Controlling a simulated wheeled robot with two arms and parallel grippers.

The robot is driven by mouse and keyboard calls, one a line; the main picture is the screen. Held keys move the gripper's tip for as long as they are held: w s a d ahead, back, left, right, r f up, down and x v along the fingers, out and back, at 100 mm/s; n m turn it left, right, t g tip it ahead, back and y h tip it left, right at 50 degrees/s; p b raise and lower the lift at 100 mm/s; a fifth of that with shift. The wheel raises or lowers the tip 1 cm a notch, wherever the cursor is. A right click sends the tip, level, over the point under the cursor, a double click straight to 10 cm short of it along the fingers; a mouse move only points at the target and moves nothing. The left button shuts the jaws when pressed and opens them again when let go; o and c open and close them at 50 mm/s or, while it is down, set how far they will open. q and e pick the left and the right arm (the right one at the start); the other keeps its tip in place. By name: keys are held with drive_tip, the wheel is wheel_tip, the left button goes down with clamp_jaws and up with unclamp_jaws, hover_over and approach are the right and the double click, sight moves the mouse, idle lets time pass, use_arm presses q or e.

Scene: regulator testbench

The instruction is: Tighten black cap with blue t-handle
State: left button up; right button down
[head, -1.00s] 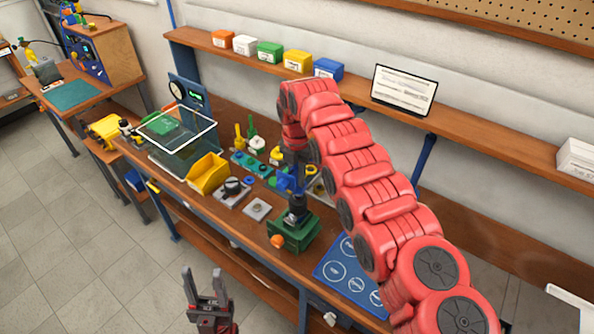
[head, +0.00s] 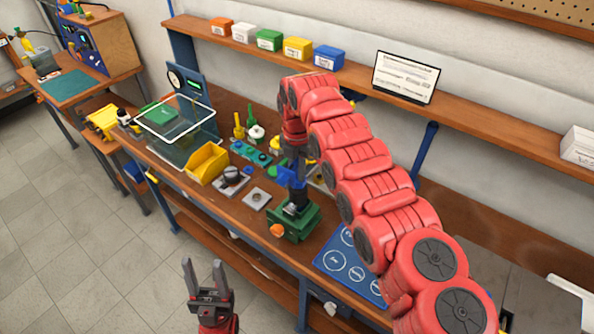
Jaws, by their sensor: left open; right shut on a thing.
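My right gripper (head: 293,158) points down over the green vise block (head: 294,224) and is shut on the blue t-handle (head: 290,177). The handle stands roughly upright between the gripper and the block. The black cap (head: 297,199) is the dark part on the block, right under the handle. The gripper's fingertips are partly hidden, and I cannot tell whether handle and cap are engaged. My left gripper (head: 204,276) is open and empty, in front of the bench over the floor, well apart from the block.
A yellow bin (head: 207,163), a grey plate with a black round part (head: 231,181) and a small metal plate (head: 256,199) lie left of the block. A blue mat with circles (head: 350,262) lies right. A clear guard box (head: 180,135) stands left. A shelf (head: 365,83) runs behind.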

drive_tip(key=shift+b, duration=0.9)
idle(0.9)
drive_tip(key=shift+f+b, duration=0.75)
drive_tip(key=shift+b, duration=0.25)
idle(1.1)
idle(0.5)
drive_tip(key=shift+m+b, duration=0.35)
drive_tip(key=shift+m, duration=0.25)
drive_tip(key=shift+m, duration=0.3)
drive_tip(key=shift+m, duration=0.7)
